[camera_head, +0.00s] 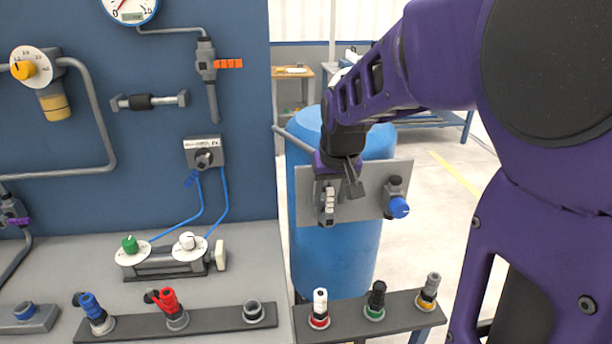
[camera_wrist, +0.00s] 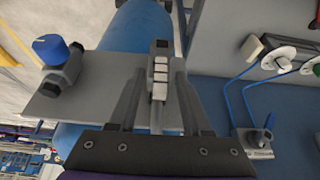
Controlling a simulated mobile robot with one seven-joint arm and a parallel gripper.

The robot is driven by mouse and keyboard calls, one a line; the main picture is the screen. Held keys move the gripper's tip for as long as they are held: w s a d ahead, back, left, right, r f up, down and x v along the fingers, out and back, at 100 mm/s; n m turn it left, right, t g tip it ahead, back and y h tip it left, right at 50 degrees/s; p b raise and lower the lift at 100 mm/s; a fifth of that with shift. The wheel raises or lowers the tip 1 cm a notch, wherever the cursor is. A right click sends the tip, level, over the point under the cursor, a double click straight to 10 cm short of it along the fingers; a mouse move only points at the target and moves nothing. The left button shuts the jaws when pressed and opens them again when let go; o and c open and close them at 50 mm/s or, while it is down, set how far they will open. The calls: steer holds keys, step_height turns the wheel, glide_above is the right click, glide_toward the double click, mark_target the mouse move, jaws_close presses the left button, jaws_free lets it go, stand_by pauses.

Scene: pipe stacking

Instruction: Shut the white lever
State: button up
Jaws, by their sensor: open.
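The white lever (camera_head: 329,203) is a short ribbed handle on a grey valve at the left of a grey plate (camera_head: 365,195). In the head view it points downward. In the wrist view the white lever (camera_wrist: 159,78) lies between the two fingers, with a gap to each side. My gripper (camera_head: 340,190) is open right at the valve and hides part of it in the head view. In the wrist view my gripper (camera_wrist: 159,85) straddles the lever. I cannot tell whether a finger touches it.
A valve with a blue knob (camera_head: 398,207) sits on the same plate to the right. A blue tank (camera_head: 330,260) stands behind the plate. A blue panel (camera_head: 130,150) with pipes stands at the left.

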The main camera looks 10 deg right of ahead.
steer(key=shift+c, duration=0.3)
jaws_close()
stand_by(1.1)
